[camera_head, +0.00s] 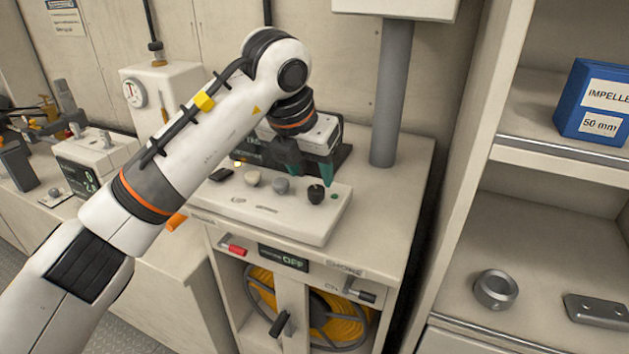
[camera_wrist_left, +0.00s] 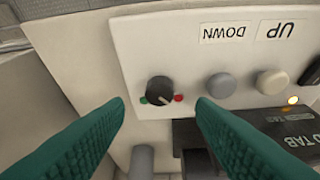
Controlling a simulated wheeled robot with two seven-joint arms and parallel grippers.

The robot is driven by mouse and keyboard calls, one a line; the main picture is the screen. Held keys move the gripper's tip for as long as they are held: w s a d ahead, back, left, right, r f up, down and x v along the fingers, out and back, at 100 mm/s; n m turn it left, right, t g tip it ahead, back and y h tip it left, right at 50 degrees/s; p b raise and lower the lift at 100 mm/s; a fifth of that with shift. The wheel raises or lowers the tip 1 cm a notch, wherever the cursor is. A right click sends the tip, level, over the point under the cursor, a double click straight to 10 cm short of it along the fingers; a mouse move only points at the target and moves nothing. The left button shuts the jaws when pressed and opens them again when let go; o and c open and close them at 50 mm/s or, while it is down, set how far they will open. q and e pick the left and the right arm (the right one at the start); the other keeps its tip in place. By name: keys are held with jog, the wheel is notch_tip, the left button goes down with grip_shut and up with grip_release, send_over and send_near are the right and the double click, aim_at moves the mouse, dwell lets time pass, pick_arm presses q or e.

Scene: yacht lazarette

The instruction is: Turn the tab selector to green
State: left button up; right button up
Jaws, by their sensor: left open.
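The tab selector is a black round knob (camera_head: 316,194) at the right end of a pale sloped control panel (camera_head: 300,228). In the left wrist view the knob (camera_wrist_left: 160,90) has a green dot (camera_wrist_left: 143,100) on its left and a red dot (camera_wrist_left: 179,98) on its right. A pale pointer mark on it appears to lean toward the red side, but it is small. My left gripper (camera_head: 311,170) is open above the panel, its teal fingers pointing down. In the wrist view the fingers (camera_wrist_left: 160,108) stand on either side of the knob, apart from it.
A grey button (camera_head: 281,185) and a cream button (camera_head: 252,178) sit beside the knob. A dark display stands behind the panel, and a grey post (camera_head: 391,95) rises to the right. Shelves with a blue box (camera_head: 594,101) and a metal ring (camera_head: 495,289) are farther right.

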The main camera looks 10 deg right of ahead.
aim_at(316, 189)
pick_arm(q)
jog(key=shift+x, duration=2.35)
jog(key=c, duration=1)
jog(key=shift+o, duration=0.2)
